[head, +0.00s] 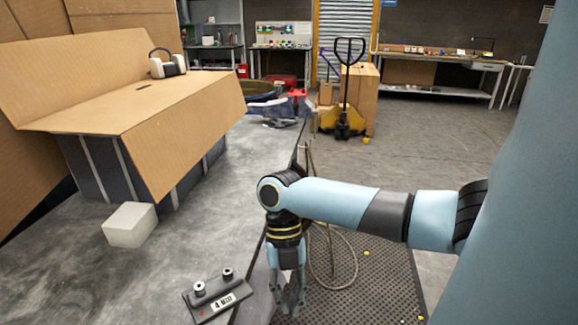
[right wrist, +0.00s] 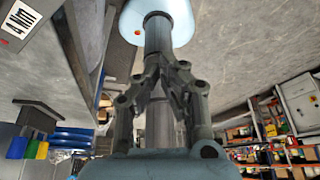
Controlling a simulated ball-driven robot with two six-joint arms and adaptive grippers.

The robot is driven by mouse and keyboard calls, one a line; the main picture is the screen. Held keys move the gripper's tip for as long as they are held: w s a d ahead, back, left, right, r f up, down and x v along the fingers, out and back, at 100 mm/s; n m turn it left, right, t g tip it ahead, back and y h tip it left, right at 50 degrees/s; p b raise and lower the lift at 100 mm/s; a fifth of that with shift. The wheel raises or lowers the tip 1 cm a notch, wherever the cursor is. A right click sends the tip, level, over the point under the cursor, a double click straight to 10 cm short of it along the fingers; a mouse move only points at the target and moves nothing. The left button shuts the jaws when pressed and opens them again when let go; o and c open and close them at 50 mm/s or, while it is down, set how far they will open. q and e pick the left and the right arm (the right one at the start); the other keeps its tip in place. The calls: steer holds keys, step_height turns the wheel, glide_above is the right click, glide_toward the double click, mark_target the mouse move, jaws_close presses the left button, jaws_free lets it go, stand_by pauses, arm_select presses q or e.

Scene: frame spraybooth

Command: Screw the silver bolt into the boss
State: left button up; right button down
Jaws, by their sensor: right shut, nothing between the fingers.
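A dark plate (head: 219,296) with a white label lies on the grey bench near its front right edge. Two short silver cylinders with dark tops stand upright on it, a left one (head: 199,288) and a right one (head: 227,275). I cannot tell whether either is the boss or the bolt. My right gripper (head: 290,306) points down to the right of the plate, beyond the bench edge, apart from the plate. It is shut and empty. The label (right wrist: 20,20) also shows at the upper left of the right wrist view. My left gripper is out of view.
A hose (head: 322,270) lies over a black mat (head: 370,285) beside the bench. A pallet jack (head: 348,105) stands farther back.

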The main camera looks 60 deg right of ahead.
stand_by(0.4)
steer(key=s+a+m+t+p, duration=0.1)
steer(key=a+m+p, duration=0.3)
steer(key=a, duration=0.3)
steer(key=shift+a+m+t+y+p, duration=0.15)
steer(key=shift+m+t+y+p, duration=0.2)
steer(key=shift+p, duration=0.2)
steer(key=w+a+m+t, duration=0.1)
steer(key=a+m, duration=0.3)
steer(key=a, duration=0.3)
steer(key=shift+w+t, duration=0.35)
steer(key=shift+a+m, duration=0.15)
steer(key=shift+m, duration=0.1)
